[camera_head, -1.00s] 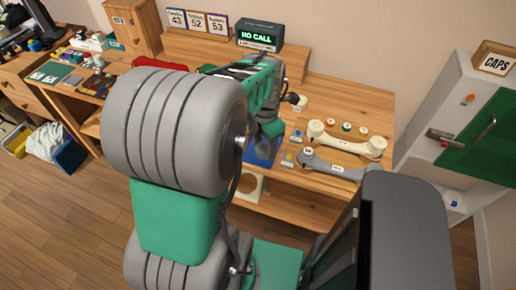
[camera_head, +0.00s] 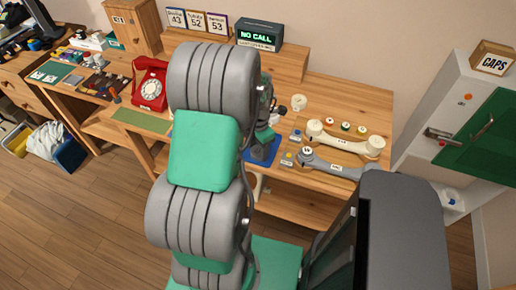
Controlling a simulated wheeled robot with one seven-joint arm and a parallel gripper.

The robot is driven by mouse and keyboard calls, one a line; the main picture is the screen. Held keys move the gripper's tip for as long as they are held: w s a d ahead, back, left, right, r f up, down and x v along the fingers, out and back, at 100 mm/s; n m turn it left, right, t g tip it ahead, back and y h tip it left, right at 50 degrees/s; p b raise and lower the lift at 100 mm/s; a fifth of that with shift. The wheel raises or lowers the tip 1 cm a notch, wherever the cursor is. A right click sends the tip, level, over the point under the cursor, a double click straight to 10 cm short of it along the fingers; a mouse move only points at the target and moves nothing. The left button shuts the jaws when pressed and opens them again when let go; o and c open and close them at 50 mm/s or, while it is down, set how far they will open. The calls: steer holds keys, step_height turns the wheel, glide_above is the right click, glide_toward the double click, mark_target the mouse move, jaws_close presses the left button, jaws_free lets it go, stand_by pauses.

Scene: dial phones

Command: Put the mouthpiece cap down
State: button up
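A cream cap-like piece (camera_head: 299,102) stands on the wooden desk, right of my gripper; I take it for the mouthpiece cap. My gripper (camera_head: 281,109) is small and dark in the view, close to the piece on its left, with a narrow gap seeming to lie between them. Whether its fingers are apart is too small to tell. A cream handset (camera_head: 345,143) and a grey handset (camera_head: 338,167) lie on the desk to the right. My arm hides the middle of the desk.
Several small round parts (camera_head: 346,127) lie behind the cream handset. A blue mat (camera_head: 262,155) lies below my gripper. A red dial phone (camera_head: 150,85) stands left of my arm. A "NO CALL" display (camera_head: 259,35) stands on the shelf. A "CAPS" box (camera_head: 493,58) tops the right cabinet.

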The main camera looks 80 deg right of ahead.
mark_target(258, 151)
steer(key=shift+o, duration=0.5)
steer(key=shift+r, duration=0.15)
step_height(258, 151, up, 12)
steer(key=b, duration=0.1)
steer(key=w+a+r+m, duration=0.1)
steer(key=w+a, duration=0.2)
steer(key=w, duration=0.3)
steer(key=w+a+r+m, duration=0.1)
steer(key=w+a+r, duration=0.15)
steer(key=w, duration=0.45)
steer(key=w+a+r+m+t+h, duration=0.1)
steer(key=w+a+m, duration=0.1)
steer(key=w+a, duration=0.9)
steer(key=w+a+r+m+t+y, duration=0.1)
steer(key=a+m, duration=0.5)
steer(key=a, duration=1.9)
steer(key=shift+w+t, duration=0.25)
steer(key=shift+t, duration=0.45)
